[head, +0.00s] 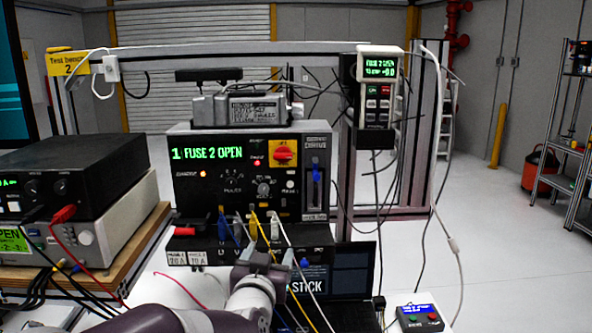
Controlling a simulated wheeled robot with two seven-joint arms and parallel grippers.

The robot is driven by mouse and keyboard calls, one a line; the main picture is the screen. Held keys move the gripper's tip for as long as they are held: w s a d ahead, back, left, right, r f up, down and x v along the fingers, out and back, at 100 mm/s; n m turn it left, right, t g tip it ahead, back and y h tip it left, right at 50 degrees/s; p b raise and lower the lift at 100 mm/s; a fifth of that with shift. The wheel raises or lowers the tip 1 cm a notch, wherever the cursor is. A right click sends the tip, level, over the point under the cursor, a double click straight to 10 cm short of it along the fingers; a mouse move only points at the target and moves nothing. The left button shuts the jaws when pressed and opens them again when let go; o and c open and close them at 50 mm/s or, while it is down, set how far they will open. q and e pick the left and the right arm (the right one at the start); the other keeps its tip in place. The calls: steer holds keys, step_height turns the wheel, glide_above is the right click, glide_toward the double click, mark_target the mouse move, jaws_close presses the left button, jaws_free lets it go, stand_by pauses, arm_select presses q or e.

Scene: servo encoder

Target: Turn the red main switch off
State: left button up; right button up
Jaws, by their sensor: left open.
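The red main switch (283,153) is a red rotary knob on a yellow plate, at the upper right of the grey test unit's front panel (222,184). The knob's exact angle is too small to read. The panel's green display (208,153) reads "1 FUSE 2 OPEN", and small orange and red lamps are lit. My left gripper (262,260) is open, low in front of the unit, below the switch and apart from it. Its fingers are small and partly lost among the cables. My right gripper is out of view.
Blue, yellow and white cables (254,226) hang from the unit's lower front near my left gripper. A handheld meter (379,88) hangs on the post at right. Stacked instruments (75,180) stand at left. A small button box (420,318) sits at lower right.

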mark_target(283, 157)
arm_select(q)
step_height(283, 157, up, 12)
steer(key=d+n+t+y, duration=0.2)
steer(key=d+t, duration=0.1)
steer(key=t, duration=0.3)
steer(key=p+x, duration=0.1)
steer(key=x, duration=0.2)
steer(key=p+x, duration=0.2)
steer(key=x, duration=0.2)
steer(key=f+p+x, duration=0.1)
steer(key=p+x, duration=0.1)
steer(key=x, duration=0.2)
steer(key=shift+w, duration=0.15)
steer(key=shift+w+a, duration=0.1)
steer(key=shift+w, duration=0.15)
steer(key=shift+w+g, duration=0.3)
steer(key=shift+w, duration=0.05)
steer(key=shift+s, duration=0.1)
steer(key=c, duration=1.1)
steer(key=shift+o, duration=0.2)
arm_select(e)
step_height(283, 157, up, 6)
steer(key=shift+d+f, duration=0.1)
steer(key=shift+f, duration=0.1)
